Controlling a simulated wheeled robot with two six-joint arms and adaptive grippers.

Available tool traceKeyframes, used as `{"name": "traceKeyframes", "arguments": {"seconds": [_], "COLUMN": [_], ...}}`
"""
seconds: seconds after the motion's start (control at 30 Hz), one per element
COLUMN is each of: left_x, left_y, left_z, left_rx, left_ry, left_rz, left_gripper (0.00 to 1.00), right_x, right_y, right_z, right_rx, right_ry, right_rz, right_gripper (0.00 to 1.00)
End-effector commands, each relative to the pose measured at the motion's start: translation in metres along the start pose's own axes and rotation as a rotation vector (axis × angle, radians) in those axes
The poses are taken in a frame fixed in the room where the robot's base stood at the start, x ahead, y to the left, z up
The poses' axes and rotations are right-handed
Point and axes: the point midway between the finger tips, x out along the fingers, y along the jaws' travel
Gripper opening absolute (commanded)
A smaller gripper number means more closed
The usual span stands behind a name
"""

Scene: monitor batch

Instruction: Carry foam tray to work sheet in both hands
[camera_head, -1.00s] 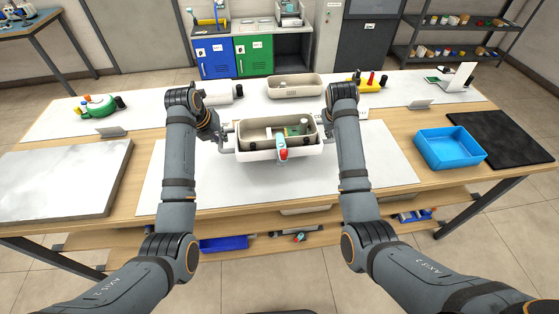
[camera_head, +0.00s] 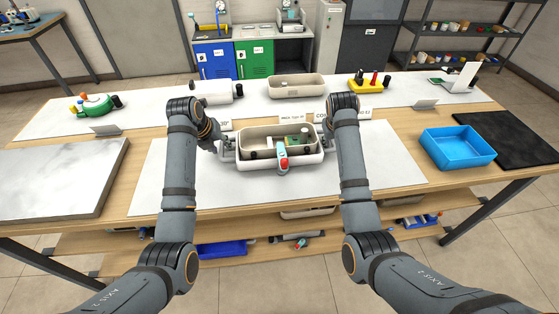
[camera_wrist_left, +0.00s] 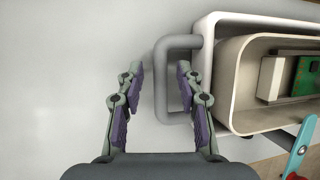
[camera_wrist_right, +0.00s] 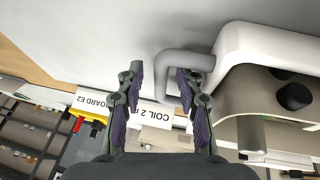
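The foam tray (camera_head: 312,160) is a white tray with a grey bar handle at each end and a beige liner (camera_head: 255,132) inside. It appears to rest level on the pale work sheet (camera_head: 395,160). A green board (camera_wrist_left: 307,76) lies inside. A teal and red piece (camera_head: 282,160) is at its front side. My left gripper (camera_wrist_left: 160,70) is open, its fingers on either side of the left handle (camera_wrist_left: 162,90) with gaps. My right gripper (camera_wrist_right: 160,70) is open around the right handle (camera_wrist_right: 162,75) in the same way; my arm hides it in the head view.
A blue bin (camera_head: 458,150) and a black mat (camera_head: 510,140) are at the right. A grey-white slab (camera_head: 60,175) is at the left. Behind the tray stand label cards (camera_head: 292,118), a beige bin (camera_head: 296,86) and a yellow holder (camera_head: 370,82). The sheet beside the tray is clear.

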Motion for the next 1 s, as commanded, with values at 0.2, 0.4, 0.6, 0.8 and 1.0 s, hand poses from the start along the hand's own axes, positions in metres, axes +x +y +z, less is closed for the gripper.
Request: {"name": "traceKeyframes", "arguments": {"seconds": [0.2,0.4,0.6,0.8,1.0], "left_x": [-0.001,-0.027,-0.077,-0.111,-0.121], "left_y": [-0.001,-0.001,0.0,0.0,0.0], "left_z": [0.0,0.001,0.001,0.001,0.0], "left_rx": [0.0,0.0,0.001,0.0,0.0], "left_ry": [0.0,-0.005,-0.005,-0.003,0.0], "left_rz": [-0.001,-0.002,-0.001,-0.001,-0.001], "left_gripper": [0.37,0.37,0.37,0.37,0.37], "right_x": [0.0,0.0,0.0,0.0,0.0], "right_y": [0.0,-0.001,-0.001,-0.001,-0.001], "right_z": [0.0,0.0,0.0,0.0,0.0], "right_rx": [0.0,0.0,0.0,0.0,0.0], "right_ry": [0.0,0.0,0.0,0.0,0.0], "right_rz": [-0.001,-0.001,-0.001,-0.001,-0.001], "right_gripper": [0.37,0.37,0.37,0.37,0.37]}}
